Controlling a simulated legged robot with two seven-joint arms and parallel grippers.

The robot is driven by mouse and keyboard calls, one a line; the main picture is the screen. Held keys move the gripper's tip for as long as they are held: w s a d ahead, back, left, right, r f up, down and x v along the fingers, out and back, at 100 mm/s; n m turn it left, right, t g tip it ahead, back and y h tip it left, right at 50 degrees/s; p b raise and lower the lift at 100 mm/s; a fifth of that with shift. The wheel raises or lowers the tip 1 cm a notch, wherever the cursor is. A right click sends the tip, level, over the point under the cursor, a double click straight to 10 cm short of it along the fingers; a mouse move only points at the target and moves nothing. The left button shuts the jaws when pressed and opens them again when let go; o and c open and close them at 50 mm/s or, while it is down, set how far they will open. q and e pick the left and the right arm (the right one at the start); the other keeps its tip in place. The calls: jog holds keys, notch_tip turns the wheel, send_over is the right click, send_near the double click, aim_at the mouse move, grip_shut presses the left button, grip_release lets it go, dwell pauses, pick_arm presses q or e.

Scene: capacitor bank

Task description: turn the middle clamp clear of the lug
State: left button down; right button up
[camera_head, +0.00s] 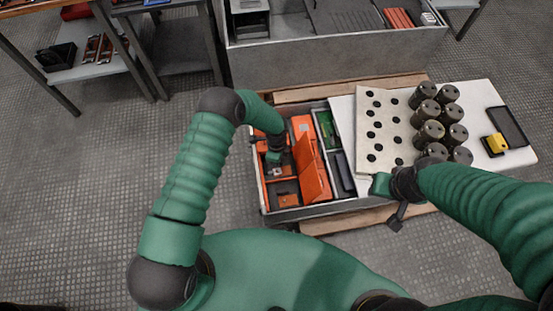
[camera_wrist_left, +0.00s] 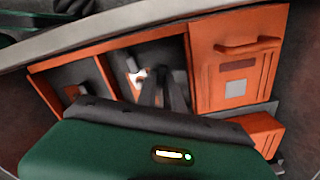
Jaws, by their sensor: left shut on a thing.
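My left gripper (camera_head: 274,158) reaches down into the orange compartments (camera_head: 262,146) at the left of a grey-walled crate (camera_head: 265,205). In the left wrist view its dark fingers (camera_wrist_left: 163,72) are in the middle orange bay, shut on a small part taken to be the middle clamp. A pale piece with a reddish mark (camera_wrist_left: 138,74) shows beside the fingers. The fingers hide most of the clamp, and the lug cannot be made out. My right gripper (camera_head: 397,217) hangs over the crate's front right edge, apart from the compartments; its opening is unclear.
An orange panel (camera_head: 313,182) stands tilted beside the bays. A white board (camera_head: 372,98) with dark holes and several dark cylinders (camera_head: 430,131) lie to the right. A yellow block (camera_head: 496,143) sits farther right. A large grey bin (camera_head: 300,58) stands behind. Floor at left is clear.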

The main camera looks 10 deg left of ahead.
pick_arm(q)
jog(key=n, duration=0.5)
jog(key=shift+d, duration=0.35)
jog(key=shift+w, duration=0.1)
dwell(0.3)
jog(key=c, duration=1.7)
grip_release()
jog(key=shift+c, duration=0.2)
notch_tip(320, 180, up, 17)
jog(key=p, duration=0.6)
